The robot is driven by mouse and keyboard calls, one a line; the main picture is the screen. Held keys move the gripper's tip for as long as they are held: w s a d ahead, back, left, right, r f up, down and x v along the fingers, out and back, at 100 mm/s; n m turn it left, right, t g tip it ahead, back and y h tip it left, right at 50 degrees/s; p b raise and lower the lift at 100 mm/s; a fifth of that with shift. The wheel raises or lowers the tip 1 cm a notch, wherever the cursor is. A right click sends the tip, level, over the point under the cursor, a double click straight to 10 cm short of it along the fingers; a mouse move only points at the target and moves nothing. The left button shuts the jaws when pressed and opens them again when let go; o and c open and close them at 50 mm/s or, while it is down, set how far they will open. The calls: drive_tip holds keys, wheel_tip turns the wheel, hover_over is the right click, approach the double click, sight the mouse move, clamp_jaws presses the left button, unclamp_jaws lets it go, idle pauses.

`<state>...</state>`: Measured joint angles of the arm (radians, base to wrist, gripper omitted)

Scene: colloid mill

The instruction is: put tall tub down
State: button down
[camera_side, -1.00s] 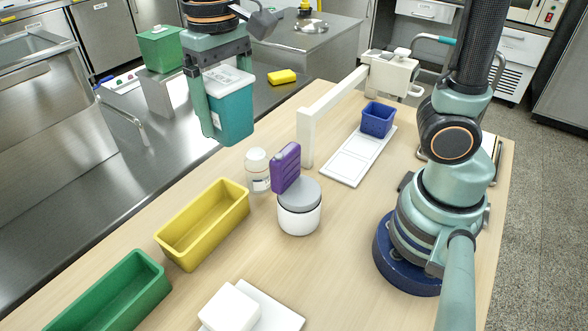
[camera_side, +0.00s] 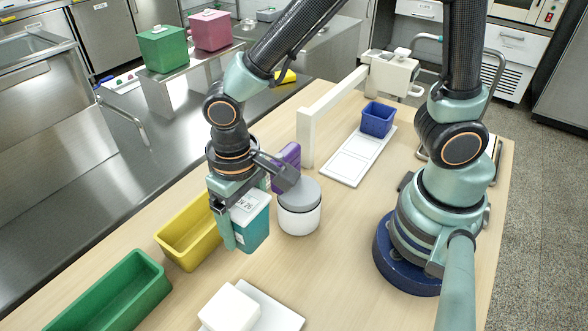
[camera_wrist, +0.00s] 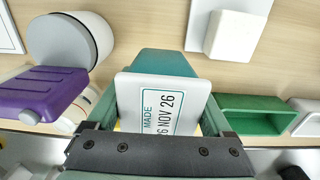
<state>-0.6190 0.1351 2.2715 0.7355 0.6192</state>
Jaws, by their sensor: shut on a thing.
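The tall tub (camera_side: 251,222) is teal with a white lid that bears a date label. My gripper (camera_side: 232,219) is shut on it, with one finger on each side. In the side view the tub is upright, in front of the yellow bin and left of the white jar. I cannot tell whether its base touches the table. My gripper hides part of the tub in the side view.
A white jar with grey lid (camera_side: 299,207) and a purple container (camera_side: 286,158) stand close on the right. The yellow bin (camera_side: 181,238) is close on the left, the green bin (camera_side: 118,292) nearer the camera. A white block (camera_side: 229,307) lies in front on a white plate.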

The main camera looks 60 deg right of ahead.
sight(242, 201)
drive_tip(key=shift+f, duration=3.7)
drive_tip(key=shift+f, duration=0.15)
unclamp_jaws()
wheel_tip(242, 201, up, 12)
drive_tip(key=shift+r, duration=0.15)
